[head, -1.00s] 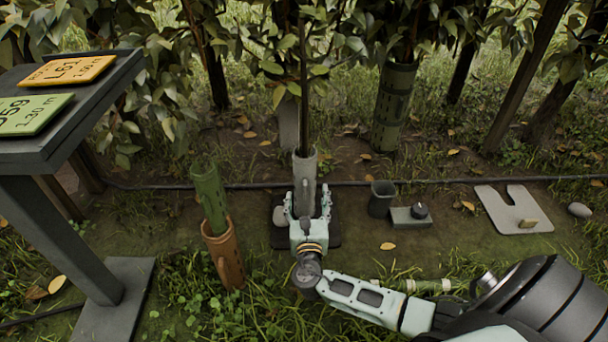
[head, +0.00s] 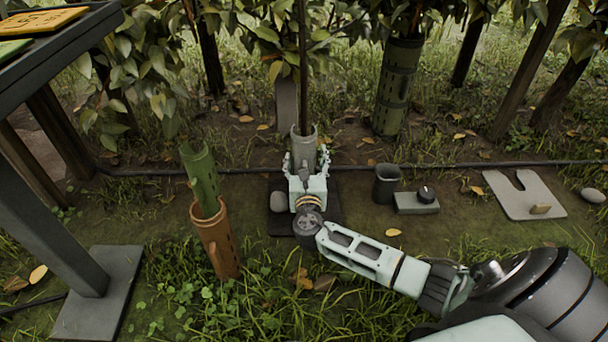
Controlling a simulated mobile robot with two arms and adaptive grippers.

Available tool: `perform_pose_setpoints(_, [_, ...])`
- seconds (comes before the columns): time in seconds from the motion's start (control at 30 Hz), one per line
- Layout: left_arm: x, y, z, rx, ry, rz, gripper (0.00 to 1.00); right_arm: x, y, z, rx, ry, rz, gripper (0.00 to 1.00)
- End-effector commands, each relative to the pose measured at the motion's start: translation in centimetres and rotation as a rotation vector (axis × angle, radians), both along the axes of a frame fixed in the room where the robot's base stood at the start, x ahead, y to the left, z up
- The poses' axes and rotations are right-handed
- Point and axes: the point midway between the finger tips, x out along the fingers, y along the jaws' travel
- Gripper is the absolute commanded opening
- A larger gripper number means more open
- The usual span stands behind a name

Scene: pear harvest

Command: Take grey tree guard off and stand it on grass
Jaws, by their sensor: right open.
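The grey tree guard (head: 304,142) stands upright around the thin trunk (head: 302,75) of the young tree in the middle. My right gripper (head: 306,160) is in front of it, with one finger on each side of the guard. The jaws are open; whether the fingers touch the guard cannot be told. The gripper's body hides the guard's lower part. My left gripper is not in view.
A green guard (head: 201,180) stands in an orange-brown tube (head: 215,240) at left. A grey cup (head: 386,184), a small grey block (head: 416,202) and a notched pale plate (head: 522,196) lie at right. A black hose (head: 450,164) crosses behind. Open grass lies in front.

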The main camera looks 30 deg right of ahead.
Motion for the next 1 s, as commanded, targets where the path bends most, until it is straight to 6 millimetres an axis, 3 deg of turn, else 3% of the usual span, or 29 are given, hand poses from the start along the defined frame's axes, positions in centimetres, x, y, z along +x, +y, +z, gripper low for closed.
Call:
perform_pose_setpoints(0.27, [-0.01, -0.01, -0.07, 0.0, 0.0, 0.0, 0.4, 0.17, -0.11, 0.08, 0.0, 0.0, 0.0, 0.67])
perform_pose_setpoints(0.77, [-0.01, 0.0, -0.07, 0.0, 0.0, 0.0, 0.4, 0.13, -0.09, 0.02, 0.001, 0.001, 0.0, 0.23])
perform_pose_setpoints(1.0, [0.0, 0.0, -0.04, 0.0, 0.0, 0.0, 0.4, 0.14, -0.11, 0.07, 0.0, 0.0, 0.0, 0.23])
